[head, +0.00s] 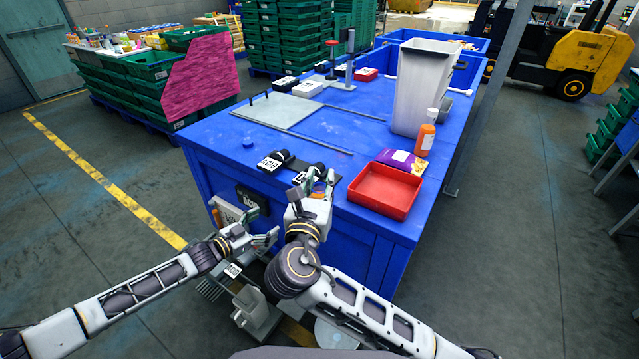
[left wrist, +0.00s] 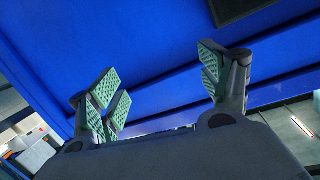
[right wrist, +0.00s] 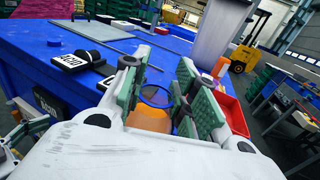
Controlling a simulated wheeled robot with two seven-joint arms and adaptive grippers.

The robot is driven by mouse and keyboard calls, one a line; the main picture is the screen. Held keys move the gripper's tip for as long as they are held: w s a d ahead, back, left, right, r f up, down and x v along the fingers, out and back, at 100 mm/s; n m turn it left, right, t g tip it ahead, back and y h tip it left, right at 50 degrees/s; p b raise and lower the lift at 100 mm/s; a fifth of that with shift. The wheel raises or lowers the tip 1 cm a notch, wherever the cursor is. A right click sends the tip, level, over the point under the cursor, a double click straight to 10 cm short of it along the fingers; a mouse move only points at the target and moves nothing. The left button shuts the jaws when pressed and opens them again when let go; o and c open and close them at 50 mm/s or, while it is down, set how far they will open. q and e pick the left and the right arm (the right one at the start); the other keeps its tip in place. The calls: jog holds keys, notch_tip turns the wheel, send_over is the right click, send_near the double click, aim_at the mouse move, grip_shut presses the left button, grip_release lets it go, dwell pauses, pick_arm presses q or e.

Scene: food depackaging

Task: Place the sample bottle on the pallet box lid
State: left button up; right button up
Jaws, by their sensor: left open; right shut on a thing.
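The blue pallet box lid (head: 330,140) is the broad flat top in the head view. My right gripper (head: 318,184) is at its front edge, shut on a small orange object with a blue ring, likely the sample bottle (right wrist: 152,115). In the right wrist view the pads sit on both sides of it; its lower part is hidden, and I cannot tell whether it touches the lid. My left gripper (head: 264,241) is open and empty, lower down beside the front wall; its spread fingers (left wrist: 170,90) show against blue in the left wrist view.
A red tray (head: 385,190), purple packet (head: 403,160), orange bottle (head: 426,138) and tall grey bin (head: 425,85) stand to the right. Black-and-white ACID-labelled items (head: 275,161) lie near the front edge. A grey plate (head: 277,110) lies further back. Bare lid shows between them.

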pick_arm(q)
jog(key=s+a+f+n+y, duration=0.1)
jog(key=a+f+n+y, duration=0.2)
jog(key=f, duration=0.6)
jog(key=s+a+f+y, duration=0.1)
jog(key=a+f+y, duration=0.1)
jog(key=a+f, duration=0.5)
jog(key=s+a+f+n+g+y, duration=0.1)
jog(key=s+a+f+g+y, duration=0.1)
jog(key=s+f, duration=0.55)
jog(key=s+a+f+n+g+y, duration=0.15)
jog(key=s+f, duration=0.25)
jog(key=f, duration=0.7)
jog(key=s+f+g, duration=0.2)
jog(key=s+f, duration=0.4)
jog(key=s, duration=0.7)
jog(key=s+d+f+n+g+y, duration=0.1)
jog(key=s+f+g, duration=0.2)
jog(key=s+f, duration=0.4)
jog(key=s+d+f+g+y, duration=0.1)
jog(key=s+f, duration=0.5)
jog(key=s, duration=1.4)
jog(key=shift+s+f+n+g, duration=0.2)
jog(key=shift+n+g, duration=0.15)
jog(key=shift+g, duration=0.4)
jog(key=shift+w+a+r, duration=0.1)
jog(key=shift+r, duration=0.05)
